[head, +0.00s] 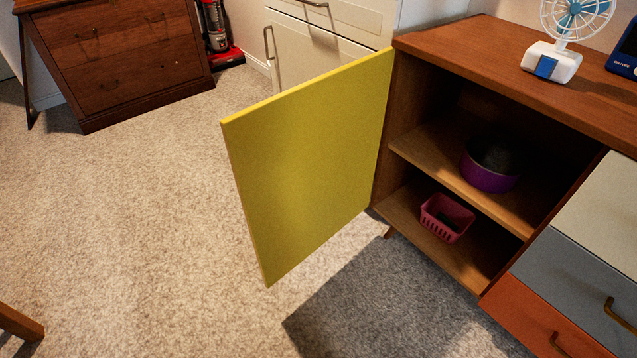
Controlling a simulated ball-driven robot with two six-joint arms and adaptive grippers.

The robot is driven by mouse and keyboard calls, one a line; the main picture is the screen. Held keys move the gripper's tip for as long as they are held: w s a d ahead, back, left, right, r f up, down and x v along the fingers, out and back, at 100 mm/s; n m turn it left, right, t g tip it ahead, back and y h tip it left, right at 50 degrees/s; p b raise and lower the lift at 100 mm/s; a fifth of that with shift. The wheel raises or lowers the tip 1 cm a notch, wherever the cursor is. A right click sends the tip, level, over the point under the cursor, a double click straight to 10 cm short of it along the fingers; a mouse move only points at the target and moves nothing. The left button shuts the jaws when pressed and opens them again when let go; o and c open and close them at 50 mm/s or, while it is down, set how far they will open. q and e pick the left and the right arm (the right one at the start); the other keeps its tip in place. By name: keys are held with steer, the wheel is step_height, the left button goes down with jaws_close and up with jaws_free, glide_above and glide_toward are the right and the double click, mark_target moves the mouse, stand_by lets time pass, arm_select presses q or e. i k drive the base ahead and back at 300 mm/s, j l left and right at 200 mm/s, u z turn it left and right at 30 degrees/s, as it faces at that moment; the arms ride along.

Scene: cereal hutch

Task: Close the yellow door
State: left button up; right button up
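The yellow door (312,165) stands wide open. It is hinged on the left side of the wooden hutch (480,55) and swings out to the left over the carpet. Its free edge is the left one, and no handle shows on the face I see. The open compartment has a shelf with a purple bowl (487,179) on it and a pink basket (447,217) below. Neither of my grippers is in view.
A white fan (553,62) stands on the hutch top. White, grey and orange drawers (548,312) are right of the compartment. A brown dresser (118,62), a red vacuum (222,40) and a cream cabinet (335,32) stand behind. The carpet (130,220) left of the door is clear.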

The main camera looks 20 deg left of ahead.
mark_target(303, 158)
steer(key=j+z, duration=0.15)
steer(key=z, duration=1.35)
steer(key=k+j, duration=0.1)
steer(key=j, duration=0.35)
steer(key=k+j, duration=0.1)
steer(key=j, duration=0.3)
steer(key=k+j, duration=0.1)
steer(key=j, duration=0.75)
steer(key=k+j, duration=0.15)
steer(key=j, duration=0.25)
steer(key=k+j+z, duration=0.1)
steer(key=j, duration=0.35)
steer(key=k+j, duration=0.1)
steer(key=j, duration=0.3)
steer(key=k+j, duration=0.1)
steer(key=j, duration=0.35)
